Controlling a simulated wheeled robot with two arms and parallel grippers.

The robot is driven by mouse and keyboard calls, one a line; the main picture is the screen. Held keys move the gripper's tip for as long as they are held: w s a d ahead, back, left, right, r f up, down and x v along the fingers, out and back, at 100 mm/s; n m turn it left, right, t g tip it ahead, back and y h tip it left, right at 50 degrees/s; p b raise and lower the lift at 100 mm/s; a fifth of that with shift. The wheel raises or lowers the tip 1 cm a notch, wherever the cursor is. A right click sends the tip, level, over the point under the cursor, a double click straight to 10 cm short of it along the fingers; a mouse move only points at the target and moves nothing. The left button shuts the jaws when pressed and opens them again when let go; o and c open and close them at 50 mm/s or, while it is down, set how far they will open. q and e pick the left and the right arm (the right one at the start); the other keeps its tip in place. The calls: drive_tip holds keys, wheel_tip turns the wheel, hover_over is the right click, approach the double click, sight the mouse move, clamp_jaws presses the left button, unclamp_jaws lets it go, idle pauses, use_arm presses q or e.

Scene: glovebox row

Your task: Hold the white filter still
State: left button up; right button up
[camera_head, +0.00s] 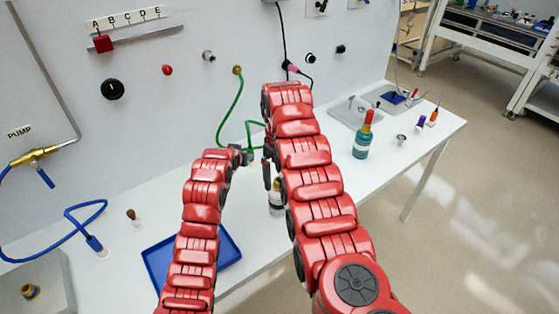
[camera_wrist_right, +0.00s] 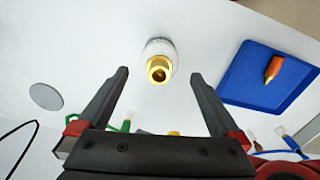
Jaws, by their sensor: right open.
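The white filter (camera_wrist_right: 158,47) shows in the right wrist view as a short white cylinder with a brass fitting on the end facing the camera. In the head view the filter (camera_head: 276,205) is on the white bench, partly hidden by my right arm. My right gripper (camera_wrist_right: 160,75) is open, with the filter just beyond its fingertips and in line with the gap between them. Nothing is between the fingers. My left gripper (camera_head: 247,157) is at the end of the left arm, by the green hose (camera_head: 235,105). Its fingers are too small and covered to read.
A blue tray (camera_head: 229,246) lies partly behind my left arm, with an orange-brown piece (camera_wrist_right: 274,68) on it. A teal bottle with a red top (camera_head: 363,140) stands right of my right arm. A blue hose (camera_head: 75,222) lies at left. The bench's front edge is close.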

sight(280, 197)
wheel_tip(280, 197, down, 10)
drive_tip(key=shift+f, duration=0.25)
drive_tip(key=c, duration=1.5)
